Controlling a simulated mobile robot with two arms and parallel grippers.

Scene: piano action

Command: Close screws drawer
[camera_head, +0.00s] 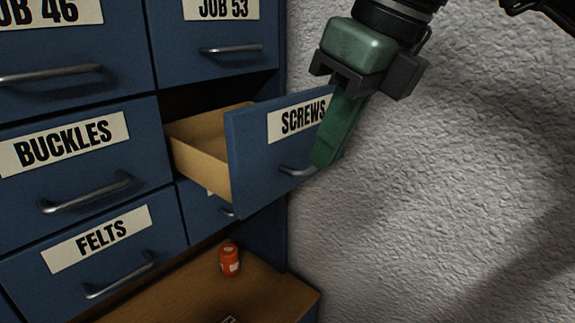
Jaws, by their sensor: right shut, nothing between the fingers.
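The screws drawer (252,144) has a blue front with a white SCREWS label and a metal handle (297,170). It is pulled out of the blue cabinet (283,60), and its wooden side and part of its inside show. My right gripper (323,163) is green and points down at the right end of the drawer front. It overlaps the end of the label and the front's right edge in the picture. Its fingers are shut with nothing between them. I cannot tell whether it touches the drawer. My left gripper is not in view.
The BUCKLES drawer (130,158), FELTS drawer (110,265) and JOB 53 drawer (195,38) look shut. A drawer below the screws drawer is partly hidden. An orange container (229,260) stands on a wooden surface (270,298) below. A rough pale wall (450,220) is at right.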

